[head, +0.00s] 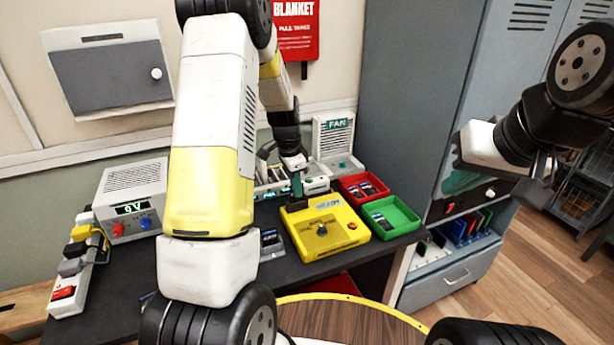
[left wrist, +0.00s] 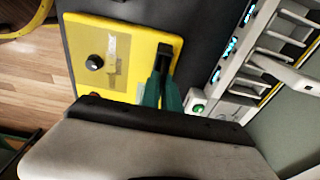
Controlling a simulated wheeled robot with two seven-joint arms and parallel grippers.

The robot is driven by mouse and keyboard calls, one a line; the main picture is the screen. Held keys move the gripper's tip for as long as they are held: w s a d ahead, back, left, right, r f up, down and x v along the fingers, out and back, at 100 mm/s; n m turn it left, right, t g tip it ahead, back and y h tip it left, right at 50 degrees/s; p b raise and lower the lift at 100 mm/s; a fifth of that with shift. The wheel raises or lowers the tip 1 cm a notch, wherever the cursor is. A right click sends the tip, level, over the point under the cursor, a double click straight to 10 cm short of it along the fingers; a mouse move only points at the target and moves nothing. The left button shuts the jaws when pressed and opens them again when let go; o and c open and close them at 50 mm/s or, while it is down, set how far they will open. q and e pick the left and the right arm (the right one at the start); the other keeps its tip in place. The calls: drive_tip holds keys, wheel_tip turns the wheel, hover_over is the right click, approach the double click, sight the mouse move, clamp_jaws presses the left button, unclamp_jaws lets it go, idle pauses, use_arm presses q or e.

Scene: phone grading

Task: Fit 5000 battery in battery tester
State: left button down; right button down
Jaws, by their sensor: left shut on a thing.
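The yellow box with a black knob, a label and a red button, apparently the battery tester (head: 298,236), stands near the middle of the bench. It also shows in the left wrist view (left wrist: 84,30). My left gripper (head: 297,186) points down at the tester's back edge. Its teal fingers (left wrist: 162,92) are shut on a dark piece, apparently the battery (left wrist: 163,58), mostly hidden between them. The piece is over or at the tester's edge; I cannot tell whether it is seated, and no print is readable. My right gripper (head: 460,182) hangs away from the bench; its jaw opening is unclear.
A red bin (head: 349,192) and a green bin (head: 402,224) hold small dark items right of the tester. A charger-like rack (head: 272,190) stands behind. A power supply (head: 133,200) and power strip (head: 72,285) are at left. A grey cabinet stands right.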

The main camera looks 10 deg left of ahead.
use_arm(q)
drive_tip(key=shift+f, duration=0.15)
idle(0.3)
drive_tip(key=c, duration=1.5)
unclamp_jaws()
drive_tip(key=s+r+n+t, duration=0.15)
drive_tip(key=s+r, duration=0.25)
drive_tip(key=r, duration=0.5)
drive_tip(key=s+r+n, duration=0.2)
drive_tip(key=s+r, duration=0.1)
drive_tip(key=r, duration=0.6)
drive_tip(key=s+d+r+n+t, duration=0.1)
drive_tip(key=s+r+n, duration=0.1)
drive_tip(key=s, duration=0.4)
drive_tip(key=s+d+r+n+t, duration=0.1)
drive_tip(key=s+r+n, duration=0.1)
drive_tip(key=s, duration=0.5)
drive_tip(key=s+d+r+n+t+h, duration=0.1)
drive_tip(key=s+d+r+n+t, duration=0.1)
drive_tip(key=s, duration=0.4)
drive_tip(key=shift+s+r+n, duration=0.4)
drive_tip(key=shift+r+n, duration=0.15)
drive_tip(key=shift+r, duration=0.15)
